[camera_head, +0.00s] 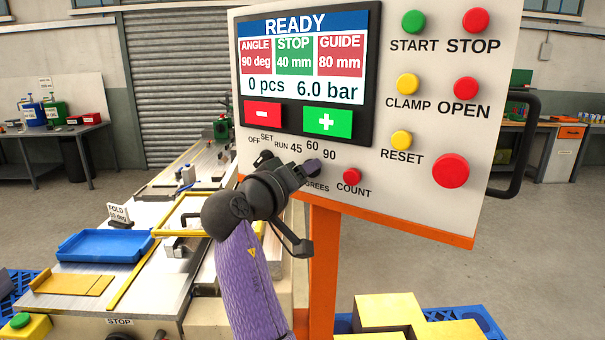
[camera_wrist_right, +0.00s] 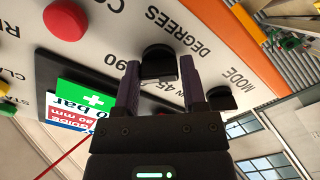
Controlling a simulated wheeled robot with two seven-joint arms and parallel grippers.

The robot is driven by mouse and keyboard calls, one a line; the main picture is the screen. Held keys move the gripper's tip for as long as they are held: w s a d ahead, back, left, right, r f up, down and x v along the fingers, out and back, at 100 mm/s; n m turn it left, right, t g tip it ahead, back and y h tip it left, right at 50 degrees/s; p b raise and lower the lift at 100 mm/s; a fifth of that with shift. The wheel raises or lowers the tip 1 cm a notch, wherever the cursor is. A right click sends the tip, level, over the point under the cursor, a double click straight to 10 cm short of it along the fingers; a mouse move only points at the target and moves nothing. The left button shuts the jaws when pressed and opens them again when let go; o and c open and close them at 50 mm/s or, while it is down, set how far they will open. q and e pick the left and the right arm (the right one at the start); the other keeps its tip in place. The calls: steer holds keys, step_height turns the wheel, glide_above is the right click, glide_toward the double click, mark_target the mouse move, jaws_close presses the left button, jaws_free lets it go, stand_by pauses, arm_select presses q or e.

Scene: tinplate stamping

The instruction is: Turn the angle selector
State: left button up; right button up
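The angle selector is a black knob (camera_wrist_right: 158,62) above the word DEGREES, with 45, 60 and 90 marked around it. In the wrist view it stands between the two purple fingers of my right gripper (camera_wrist_right: 158,80). The fingers are apart. A small gap seems to show on the knob's left, and its right side is close to the other finger; contact is unclear. In the head view my right gripper (camera_head: 300,172) is at the panel and hides most of the selector. The screen (camera_head: 303,60) reads READY, with ANGLE 90 deg on red. My left gripper is out of view.
The black MODE knob (camera_wrist_right: 220,98) sits close beside my right gripper. The red COUNT button (camera_head: 352,176) is just right of it. The control panel (camera_head: 440,190) stands on an orange post (camera_head: 323,260). A card (camera_head: 118,213) reading FOLD 90 deg stands on the bench at left.

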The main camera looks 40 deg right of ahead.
steer(key=o, duration=0.4)
steer(key=shift+c, duration=0.2)
steer(key=shift+a, duration=0.1)
